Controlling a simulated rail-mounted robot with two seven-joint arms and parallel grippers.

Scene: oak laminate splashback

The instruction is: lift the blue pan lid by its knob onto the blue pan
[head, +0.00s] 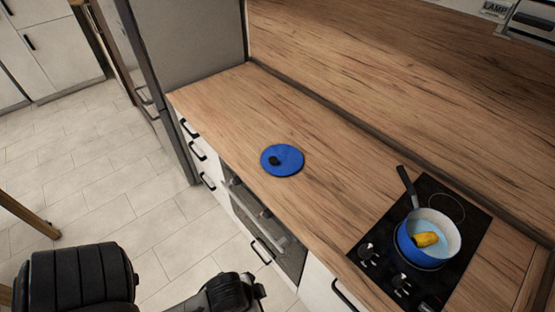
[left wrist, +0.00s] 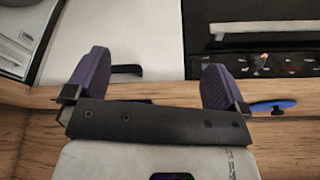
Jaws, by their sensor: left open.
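The blue pan lid (head: 290,157) lies flat on the wooden counter, its black knob (head: 274,161) up. In the left wrist view the lid (left wrist: 284,104) shows small at the right. The blue pan (head: 406,250), pale inside, stands on the black hob with a yellow piece of food (head: 425,239) in it and its dark handle pointing to the back left. My left gripper (left wrist: 152,78) is open, with nothing between its purple fingers; the lid is apart from it, beyond the right finger. My right gripper is not seen.
The hob (head: 459,190) lies to the right of the lid on the counter (head: 335,185), with bare wood between. The oak splashback (head: 420,95) rises behind. A grey tall unit (head: 200,45) stands at the counter's left end. An oven (head: 270,215) and drawers are below.

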